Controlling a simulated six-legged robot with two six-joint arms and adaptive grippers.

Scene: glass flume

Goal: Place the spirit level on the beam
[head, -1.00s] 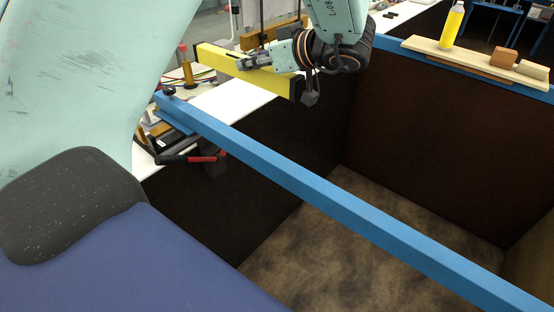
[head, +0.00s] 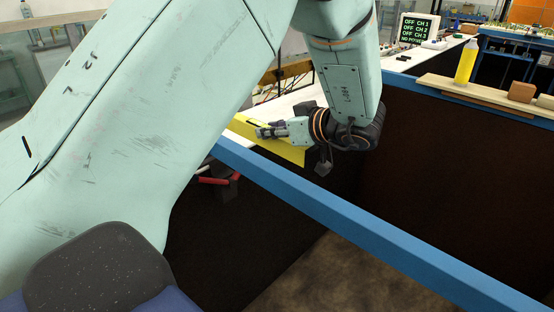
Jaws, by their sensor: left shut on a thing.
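The spirit level is a long yellow bar (head: 290,150) in the head view, partly hidden by my arm and gripper. My left gripper (head: 262,132) is shut on it and holds it above and just behind the blue beam (head: 345,218). The beam runs diagonally from the middle left to the lower right, across the flume. Its far left end is hidden behind my arm. The level's lower edge looks close to the beam, but I cannot tell whether they touch. My right gripper is not in view.
A wooden board (head: 480,92) on the flume's back rim carries a yellow bottle (head: 466,62) and wooden blocks (head: 521,92). A screen (head: 419,28) stands behind. Red-handled pliers or a clamp (head: 218,180) show below the beam's left part. The flume inside is open and dark.

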